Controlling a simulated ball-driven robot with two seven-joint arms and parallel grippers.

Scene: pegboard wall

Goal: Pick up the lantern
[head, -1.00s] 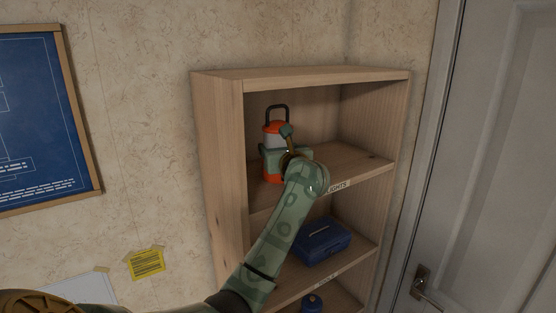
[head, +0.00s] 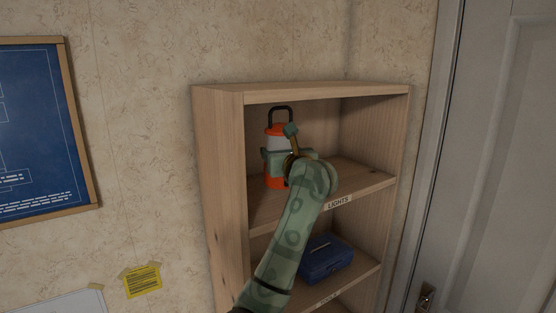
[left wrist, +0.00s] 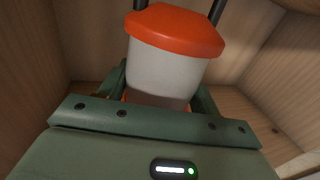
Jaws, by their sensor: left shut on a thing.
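The lantern (head: 279,131) has an orange top and base, a pale middle and a dark handle. It stands upright on the top shelf of the wooden bookcase, on the left side of that compartment. In the left wrist view the lantern (left wrist: 168,68) fills the middle, with its orange cap at the top. My left gripper (head: 275,160) is shut on the lantern's body, with a finger at each side. The palm hides the lower part of the lantern in the left wrist view. My right gripper is not in view.
The bookcase (head: 220,170) has side walls and a top board (head: 300,92) around the lantern. The front edge carries a "LIGHTS" label (head: 338,202). A blue box (head: 326,260) sits on the shelf below. A door (head: 500,150) stands at the right.

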